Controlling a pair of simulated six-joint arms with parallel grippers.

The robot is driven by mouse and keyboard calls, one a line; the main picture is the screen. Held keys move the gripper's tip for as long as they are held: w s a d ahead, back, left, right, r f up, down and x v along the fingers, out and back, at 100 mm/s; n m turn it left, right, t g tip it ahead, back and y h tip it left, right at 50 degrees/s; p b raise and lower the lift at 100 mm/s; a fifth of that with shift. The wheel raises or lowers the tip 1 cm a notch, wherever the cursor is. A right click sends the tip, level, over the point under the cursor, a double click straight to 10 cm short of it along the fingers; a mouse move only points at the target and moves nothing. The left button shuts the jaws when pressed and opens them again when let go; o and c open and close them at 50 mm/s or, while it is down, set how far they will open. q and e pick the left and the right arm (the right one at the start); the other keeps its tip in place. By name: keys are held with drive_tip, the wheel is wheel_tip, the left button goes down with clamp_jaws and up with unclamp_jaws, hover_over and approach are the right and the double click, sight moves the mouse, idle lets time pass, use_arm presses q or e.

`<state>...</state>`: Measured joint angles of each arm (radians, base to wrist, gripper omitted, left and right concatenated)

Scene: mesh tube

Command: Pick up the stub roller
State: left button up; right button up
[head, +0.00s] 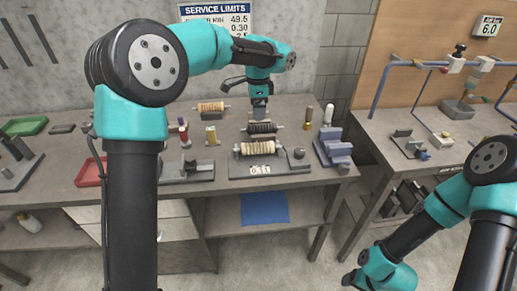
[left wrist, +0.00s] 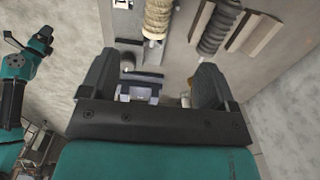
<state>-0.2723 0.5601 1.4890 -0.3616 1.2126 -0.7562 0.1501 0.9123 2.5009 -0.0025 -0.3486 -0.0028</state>
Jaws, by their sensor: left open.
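Several rollers lie on the workbench, and I cannot tell for sure which is the stub roller. A tan ribbed roller (head: 257,148) with pale ends rests in a grey fixture at the front; a tan roller shows at the top of the left wrist view (left wrist: 158,15). A dark ribbed roller (head: 262,128) lies behind it, and a dark one shows in the left wrist view (left wrist: 218,28). Another tan roller (head: 210,107) lies further back. My left gripper (head: 259,112) is open and empty above the bench, near the dark roller; its jaws (left wrist: 153,85) stand wide apart.
A blue-purple stepped block (head: 334,148) stands right of the fixture. Upright brass (head: 308,118) and white (head: 328,115) pieces stand behind it. A red tray (head: 90,172) and a green tray (head: 25,126) lie left. A second bench with piping stands at right.

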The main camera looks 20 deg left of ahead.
sight(258, 143)
use_arm(q)
wheel_tip(258, 143, down, 12)
drive_tip(key=shift+f, duration=0.1)
idle(0.5)
drive_tip(key=shift+f, duration=0.1)
drive_tip(key=shift+s+f, duration=0.1)
drive_tip(key=shift+f, duration=2.4)
drive_tip(key=shift+c, duration=0.5)
drive_tip(key=c, duration=1.2)
drive_tip(key=shift+r, duration=0.1)
